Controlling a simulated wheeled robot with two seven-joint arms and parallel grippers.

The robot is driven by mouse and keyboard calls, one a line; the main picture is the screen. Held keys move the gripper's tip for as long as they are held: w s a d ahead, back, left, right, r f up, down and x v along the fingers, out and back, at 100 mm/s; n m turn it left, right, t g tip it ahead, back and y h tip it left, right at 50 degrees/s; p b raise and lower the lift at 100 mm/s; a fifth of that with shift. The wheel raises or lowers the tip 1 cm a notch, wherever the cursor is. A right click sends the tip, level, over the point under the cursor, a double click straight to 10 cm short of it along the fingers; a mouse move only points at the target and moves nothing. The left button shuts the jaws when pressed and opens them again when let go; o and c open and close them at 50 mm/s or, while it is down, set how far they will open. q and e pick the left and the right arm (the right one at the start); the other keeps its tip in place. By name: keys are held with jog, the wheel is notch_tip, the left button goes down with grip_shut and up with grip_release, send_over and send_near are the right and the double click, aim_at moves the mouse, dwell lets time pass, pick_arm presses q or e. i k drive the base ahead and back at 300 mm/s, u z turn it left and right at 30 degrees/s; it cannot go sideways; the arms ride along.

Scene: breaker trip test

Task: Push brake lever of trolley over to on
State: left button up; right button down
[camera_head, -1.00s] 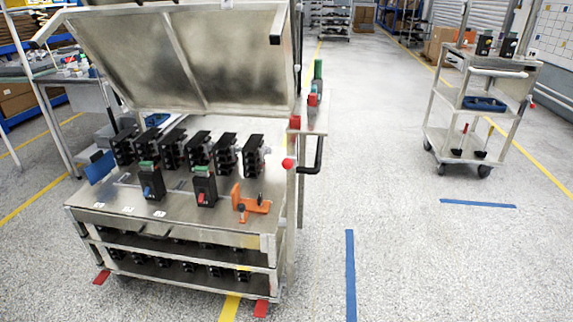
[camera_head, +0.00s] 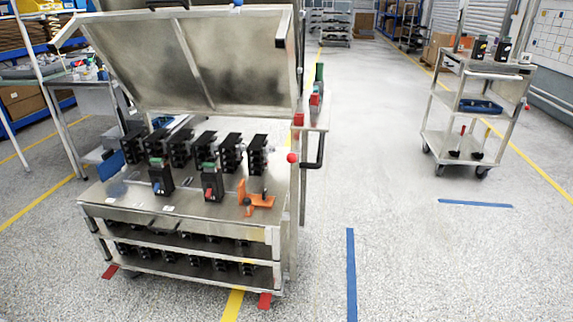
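The wheeled trolley (camera_head: 462,163) stands at the right on small dark casters, with several shelves. A thin red-topped lever (camera_head: 463,130) stands on its bottom shelf near two dark pieces (camera_head: 477,155). A red knob (camera_head: 527,106) sticks out at its right side. I cannot tell which of these is the brake lever, or its on and off positions. A nearer steel bench (camera_head: 180,207) with a raised lid also has a red ball knob (camera_head: 292,158) at its right side, by a black handle (camera_head: 315,153). Neither of my grippers is in view.
Black breakers (camera_head: 257,156) and an orange fixture (camera_head: 256,199) are on the bench. A blue tray (camera_head: 480,105) sits on the trolley's middle shelf. Open floor with a blue tape strip (camera_head: 351,275) lies between bench and trolley. A side table (camera_head: 85,95) stands behind left.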

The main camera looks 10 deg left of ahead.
aim_at(291, 159)
jog(key=z, duration=0.05)
jog(key=k, duration=0.9)
jog(key=u, duration=1.1)
jog(key=i, duration=2)
jog(key=z, duration=1.1)
